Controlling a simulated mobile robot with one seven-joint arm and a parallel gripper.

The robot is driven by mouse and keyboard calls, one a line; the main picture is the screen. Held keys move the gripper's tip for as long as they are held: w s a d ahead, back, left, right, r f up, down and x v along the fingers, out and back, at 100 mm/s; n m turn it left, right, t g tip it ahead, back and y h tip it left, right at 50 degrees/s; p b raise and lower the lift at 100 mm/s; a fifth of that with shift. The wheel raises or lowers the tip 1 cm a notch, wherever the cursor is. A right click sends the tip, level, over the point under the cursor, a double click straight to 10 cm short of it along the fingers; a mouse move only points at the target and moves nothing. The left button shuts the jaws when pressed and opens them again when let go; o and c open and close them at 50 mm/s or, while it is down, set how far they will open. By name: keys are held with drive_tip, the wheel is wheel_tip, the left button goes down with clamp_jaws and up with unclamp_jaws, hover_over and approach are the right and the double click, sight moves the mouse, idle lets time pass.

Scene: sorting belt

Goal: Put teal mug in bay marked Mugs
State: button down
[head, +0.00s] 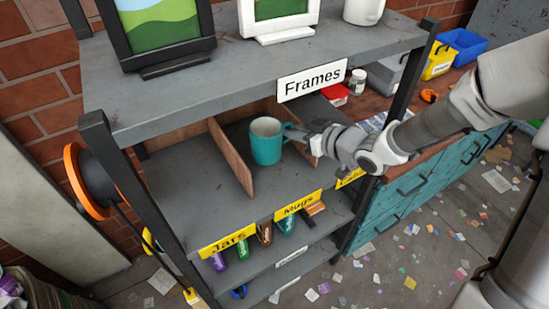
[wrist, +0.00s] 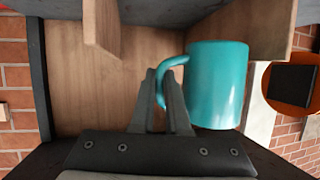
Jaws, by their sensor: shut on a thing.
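The teal mug (head: 267,140) stands upright, open end up, on the grey middle shelf in the head view. It is between two wooden dividers, in the bay behind the yellow Mugs label (head: 298,204). I cannot tell whether its base touches the shelf. My gripper (head: 302,133) reaches in from the right and is shut on the mug's handle. In the wrist view the teal mug (wrist: 218,85) is right of my gripper (wrist: 164,78), whose fingers close on the handle.
A wooden divider (head: 231,157) stands left of the mug, with the Jars label (head: 227,241) marking the bay beyond it. The upper shelf (head: 240,75) overhangs the bay and carries picture frames and a Frames sign (head: 311,79). A dark post (head: 408,70) stands near my arm.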

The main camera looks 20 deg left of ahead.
wheel_tip(320, 180, down, 8)
drive_tip(key=shift+b, duration=0.85)
drive_tip(key=shift+f, duration=0.15)
drive_tip(key=c, duration=1.4)
unclamp_jaws()
drive_tip(key=shift+f, duration=0.15)
drive_tip(key=o, duration=0.5)
drive_tip(key=shift+d+r, duration=0.2)
drive_tip(key=shift+r, duration=0.2)
drive_tip(key=p+v, duration=0.2)
drive_tip(key=v, duration=0.9)
drive_tip(key=shift+s+d+r, duration=0.1)
drive_tip(key=shift+s+d, duration=0.15)
